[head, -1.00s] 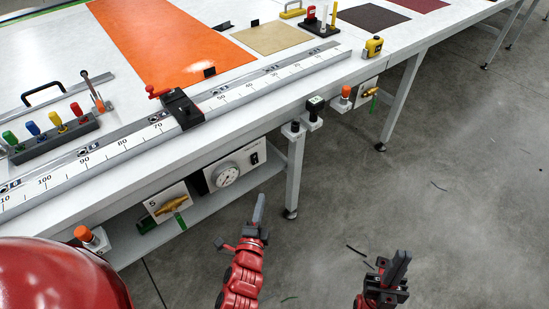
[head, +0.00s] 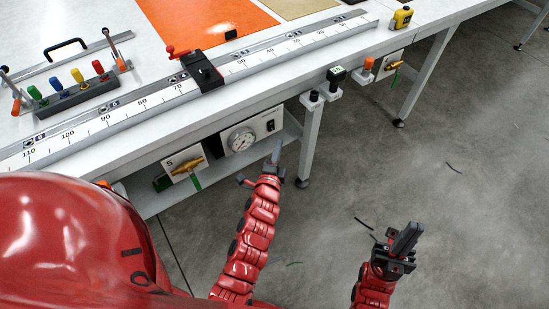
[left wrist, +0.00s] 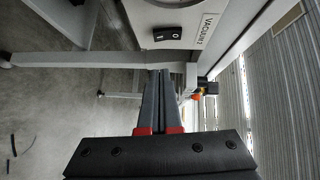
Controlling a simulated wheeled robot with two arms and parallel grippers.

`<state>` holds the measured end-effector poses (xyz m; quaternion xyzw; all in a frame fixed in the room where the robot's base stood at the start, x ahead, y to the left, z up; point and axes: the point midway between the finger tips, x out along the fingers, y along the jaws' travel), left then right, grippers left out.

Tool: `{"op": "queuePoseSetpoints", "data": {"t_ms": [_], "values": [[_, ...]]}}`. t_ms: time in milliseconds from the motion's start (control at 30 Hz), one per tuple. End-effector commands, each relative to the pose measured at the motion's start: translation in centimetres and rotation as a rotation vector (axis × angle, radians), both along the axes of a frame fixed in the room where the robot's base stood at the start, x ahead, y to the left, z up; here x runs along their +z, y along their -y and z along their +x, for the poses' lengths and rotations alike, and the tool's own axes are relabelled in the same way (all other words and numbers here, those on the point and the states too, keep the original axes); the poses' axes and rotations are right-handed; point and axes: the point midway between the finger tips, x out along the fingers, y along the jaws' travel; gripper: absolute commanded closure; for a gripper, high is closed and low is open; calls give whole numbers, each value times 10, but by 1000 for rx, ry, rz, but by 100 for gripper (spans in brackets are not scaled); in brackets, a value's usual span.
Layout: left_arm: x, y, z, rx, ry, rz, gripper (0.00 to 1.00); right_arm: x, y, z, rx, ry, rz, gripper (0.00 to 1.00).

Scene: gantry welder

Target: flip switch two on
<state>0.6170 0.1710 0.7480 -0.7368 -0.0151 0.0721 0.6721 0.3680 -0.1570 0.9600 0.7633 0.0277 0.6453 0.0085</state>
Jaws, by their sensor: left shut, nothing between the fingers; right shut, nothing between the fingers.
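A black rocker switch (head: 270,126) sits on the white gauge panel (head: 217,149) under the table edge, right of a round gauge (head: 242,139). In the left wrist view the rocker switch (left wrist: 167,34) is at the top, beside a label that seems to read "VACUUM 2". My left gripper (head: 277,148) is shut and empty, its tips just below the switch in the picture. In the left wrist view the shut fingers (left wrist: 160,80) point toward the switch, with a visible gap. My right gripper (head: 405,238) is shut and empty over open floor.
A table leg (head: 308,148) stands just right of my left gripper. A black push button (head: 336,75) is on the table edge. The floor (head: 470,210) to the right is mostly clear.

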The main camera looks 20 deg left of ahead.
Motion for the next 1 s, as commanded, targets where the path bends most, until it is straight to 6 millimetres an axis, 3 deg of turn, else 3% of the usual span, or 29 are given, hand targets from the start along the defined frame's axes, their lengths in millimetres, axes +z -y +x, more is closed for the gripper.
{"op": "queuePoseSetpoints", "data": {"t_ms": [100,300,800,1000], "values": [[0,-6,22,2,-2,1,100,6,0,0,0,0,0,100],[-5,-27,36,1,-2,1,100,14,0,0,0,0,0,100],[-7,-33,41,0,0,1,100,14,0,0,0,0,0,100],[-14,-35,43,-1,18,24,100,-5,0,0,0,0,0,100]]}}
